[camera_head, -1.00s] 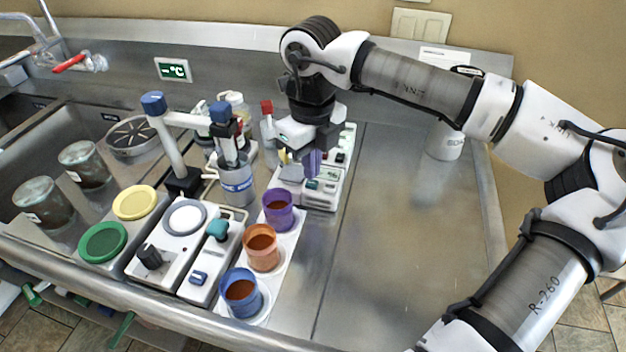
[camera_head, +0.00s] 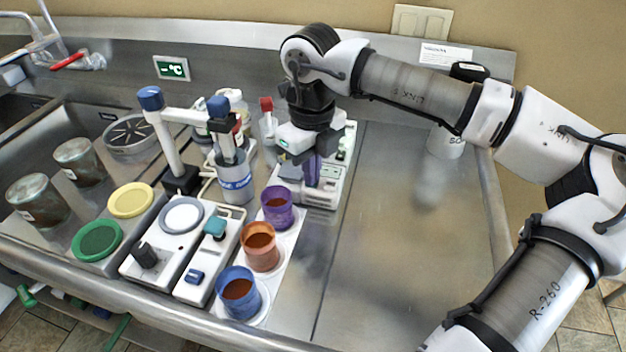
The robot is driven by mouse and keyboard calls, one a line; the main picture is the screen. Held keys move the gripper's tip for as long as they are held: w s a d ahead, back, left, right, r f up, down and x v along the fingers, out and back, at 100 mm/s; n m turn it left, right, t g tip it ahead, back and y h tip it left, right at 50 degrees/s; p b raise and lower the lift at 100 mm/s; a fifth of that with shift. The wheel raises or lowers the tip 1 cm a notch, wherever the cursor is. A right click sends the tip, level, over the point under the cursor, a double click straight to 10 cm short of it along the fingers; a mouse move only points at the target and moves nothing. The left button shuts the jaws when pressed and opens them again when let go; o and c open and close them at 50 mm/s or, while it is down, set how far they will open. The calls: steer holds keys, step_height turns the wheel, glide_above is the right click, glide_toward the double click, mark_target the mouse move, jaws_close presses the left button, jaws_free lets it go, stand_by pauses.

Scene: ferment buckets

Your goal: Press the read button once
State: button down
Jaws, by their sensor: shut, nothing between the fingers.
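My gripper (camera_head: 312,182) points down over a white instrument box (camera_head: 322,200) behind the purple cup. Its purple-grey fingers are together with nothing between them. The fingertips are at or just above the top of the box; I cannot tell whether they touch. The teal button on that box is hidden behind the fingers. No label reading "read" is legible, so I cannot tell for sure which button it is. A blue button (camera_head: 194,276) sits on another white unit, below a teal knob (camera_head: 214,227).
A grey canister (camera_head: 235,183) and a blue-capped post (camera_head: 166,140) stand to the left.

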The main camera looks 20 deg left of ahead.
steer(key=shift+r, duration=0.1)
steer(key=shift+r+p, duration=1.65)
steer(key=shift+r, duration=1.3)
